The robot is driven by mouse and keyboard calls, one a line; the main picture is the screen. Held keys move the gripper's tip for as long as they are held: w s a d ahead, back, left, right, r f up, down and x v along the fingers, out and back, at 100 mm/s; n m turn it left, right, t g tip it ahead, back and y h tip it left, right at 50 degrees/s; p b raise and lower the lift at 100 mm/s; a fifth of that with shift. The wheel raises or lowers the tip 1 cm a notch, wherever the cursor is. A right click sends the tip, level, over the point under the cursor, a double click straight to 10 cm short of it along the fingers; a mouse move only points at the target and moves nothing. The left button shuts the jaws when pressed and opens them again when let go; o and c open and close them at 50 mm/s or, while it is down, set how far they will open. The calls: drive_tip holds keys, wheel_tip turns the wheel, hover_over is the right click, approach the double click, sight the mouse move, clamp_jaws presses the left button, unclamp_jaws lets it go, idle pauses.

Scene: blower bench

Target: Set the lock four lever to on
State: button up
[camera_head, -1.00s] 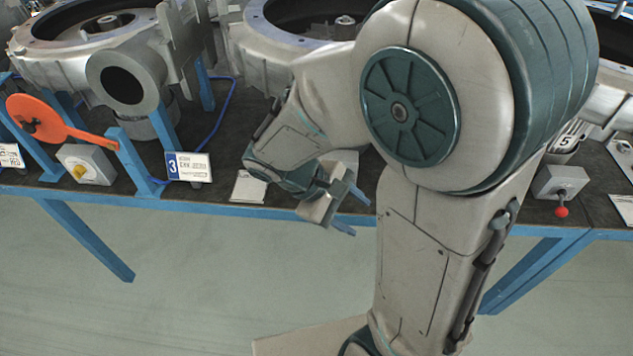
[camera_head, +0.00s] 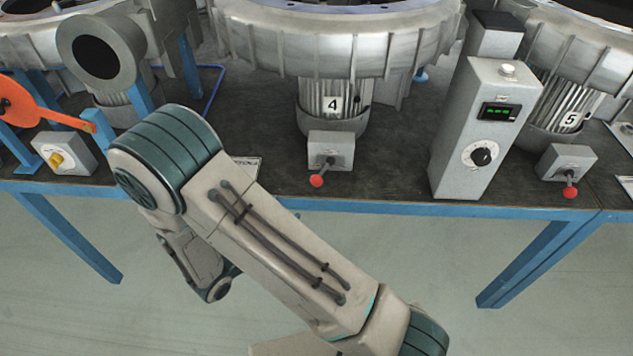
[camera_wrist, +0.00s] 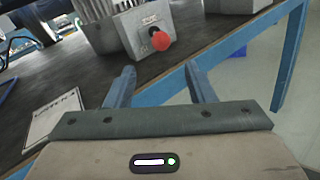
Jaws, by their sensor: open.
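The lock four lever is a short lever with a red ball knob (camera_head: 317,180) on a small grey switch box (camera_head: 331,150), below the motor labelled 4 (camera_head: 332,104). It points down toward the front bench edge. In the wrist view a red knob (camera_wrist: 161,41) on a grey box (camera_wrist: 128,33) lies beyond my fingertips, apparently the same lever. My gripper (camera_wrist: 160,72) is open and empty, its two blue fingers apart, with the knob ahead of the gap and not touched. In the head view my arm hides the gripper.
A tall grey control box (camera_head: 466,140) with green display and dial stands right of lever four. Another red-knobbed switch (camera_head: 569,191) sits by motor 5. An orange handle (camera_head: 40,112) and yellow-knobbed box (camera_head: 65,153) are at left. A printed card (camera_wrist: 55,118) lies on the bench.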

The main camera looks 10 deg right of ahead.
sight(312, 184)
drive_tip(key=p+x, duration=0.1)
drive_tip(key=x, duration=1.2)
drive_tip(key=shift+s, duration=0.1)
drive_tip(key=shift+c, duration=0.3)
clamp_jaws()
